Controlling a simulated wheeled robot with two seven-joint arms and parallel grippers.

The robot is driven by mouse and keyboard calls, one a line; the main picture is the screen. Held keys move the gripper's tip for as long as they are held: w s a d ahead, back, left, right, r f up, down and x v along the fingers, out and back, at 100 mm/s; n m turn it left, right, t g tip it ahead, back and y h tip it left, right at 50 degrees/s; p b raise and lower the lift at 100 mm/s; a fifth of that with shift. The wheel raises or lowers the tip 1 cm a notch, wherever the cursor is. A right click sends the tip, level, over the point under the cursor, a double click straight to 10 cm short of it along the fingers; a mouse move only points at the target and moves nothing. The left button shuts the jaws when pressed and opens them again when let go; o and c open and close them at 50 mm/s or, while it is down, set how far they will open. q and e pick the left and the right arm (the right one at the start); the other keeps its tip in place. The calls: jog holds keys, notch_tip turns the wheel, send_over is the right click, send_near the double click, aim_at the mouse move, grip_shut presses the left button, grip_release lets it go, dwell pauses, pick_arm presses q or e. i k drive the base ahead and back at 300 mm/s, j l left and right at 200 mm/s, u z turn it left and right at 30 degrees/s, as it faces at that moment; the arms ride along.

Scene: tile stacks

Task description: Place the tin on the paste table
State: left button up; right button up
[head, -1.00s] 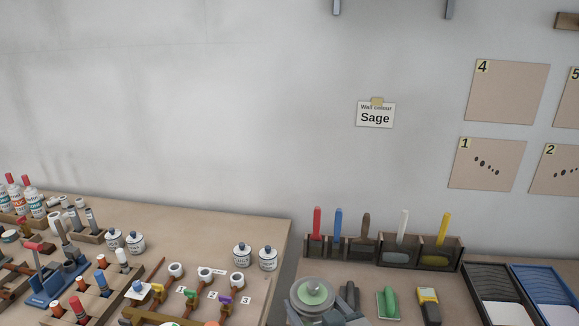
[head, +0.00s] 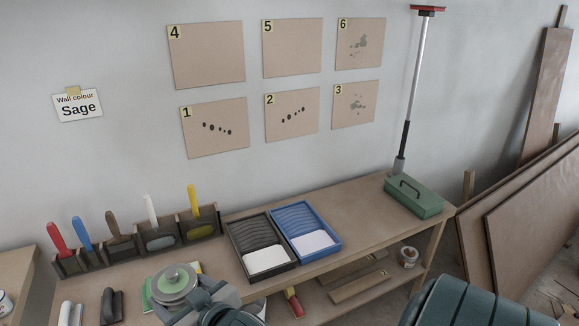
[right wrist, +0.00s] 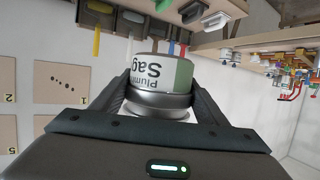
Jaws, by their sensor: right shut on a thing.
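The tin (head: 174,280) has a pale green lid with a round knob-like middle and a silvery rim. In the right wrist view the tin (right wrist: 158,73) appears upside down, with a white label reading "Sag" and a green band. My right gripper (head: 184,297) is shut on it, with the dark fingers on either side in the right wrist view (right wrist: 160,98). The tin shows over the front of a long wooden table (head: 351,207); the gap below it is hard to judge. My left gripper is not in view.
A wooden rack (head: 122,247) with several coloured-handled tools stands along the wall. A black tray (head: 233,252) and a blue tray (head: 334,244) lie right of the tin. A green toolbox (head: 413,197) sits at the far right end. Bare tabletop lies between blue tray and toolbox.

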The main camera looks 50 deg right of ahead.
aim_at(371, 215)
jog(key=k+l+z, duration=0.1)
jog(key=l, duration=1.9)
jog(key=k+l+z, duration=0.15)
jog(key=l, duration=1.85)
